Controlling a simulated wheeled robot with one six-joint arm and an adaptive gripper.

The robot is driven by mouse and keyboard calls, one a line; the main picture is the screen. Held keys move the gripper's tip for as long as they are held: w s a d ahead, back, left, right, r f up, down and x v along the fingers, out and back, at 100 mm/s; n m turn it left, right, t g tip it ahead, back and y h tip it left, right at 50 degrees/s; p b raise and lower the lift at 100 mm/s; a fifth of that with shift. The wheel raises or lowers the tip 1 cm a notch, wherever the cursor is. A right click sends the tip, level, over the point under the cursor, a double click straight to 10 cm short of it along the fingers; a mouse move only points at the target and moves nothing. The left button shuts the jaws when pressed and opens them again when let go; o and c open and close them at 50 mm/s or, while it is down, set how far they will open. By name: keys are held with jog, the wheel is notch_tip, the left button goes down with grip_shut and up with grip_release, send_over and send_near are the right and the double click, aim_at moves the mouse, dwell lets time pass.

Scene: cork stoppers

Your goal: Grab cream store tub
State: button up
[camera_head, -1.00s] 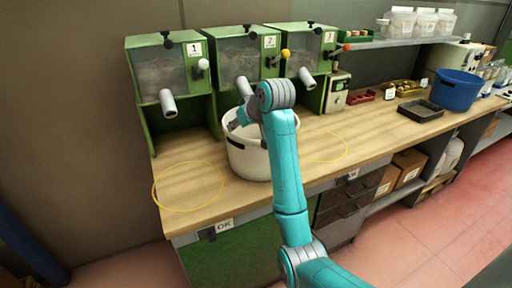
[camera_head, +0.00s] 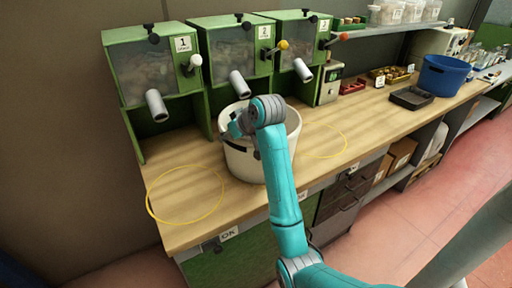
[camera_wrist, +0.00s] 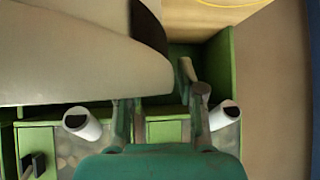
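The cream tub (camera_head: 246,162) stands upright on the wooden counter in front of the middle dispenser. My gripper (camera_head: 236,128) is at the tub's upper left rim in the head view. In the wrist view, the tub (camera_wrist: 70,60) fills the upper left, with a dark handle patch near its right edge. My gripper (camera_wrist: 160,95) has its fingers spread there. One fingertip is hidden behind the tub and the other shows just outside its edge, with a small gap. Whether either finger touches the tub is unclear.
Green dispensers 1 (camera_head: 154,66), 2 (camera_head: 236,55) and 3 (camera_head: 299,48) stand behind, their grey spouts near the tub. Yellow circles mark bare counter at left (camera_head: 186,222) and right (camera_head: 344,145). A dark tray (camera_head: 411,98) and blue bin (camera_head: 445,76) stand farther right.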

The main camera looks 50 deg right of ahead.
grip_shut()
jog(key=shift+r, duration=0.1)
dwell(0.4)
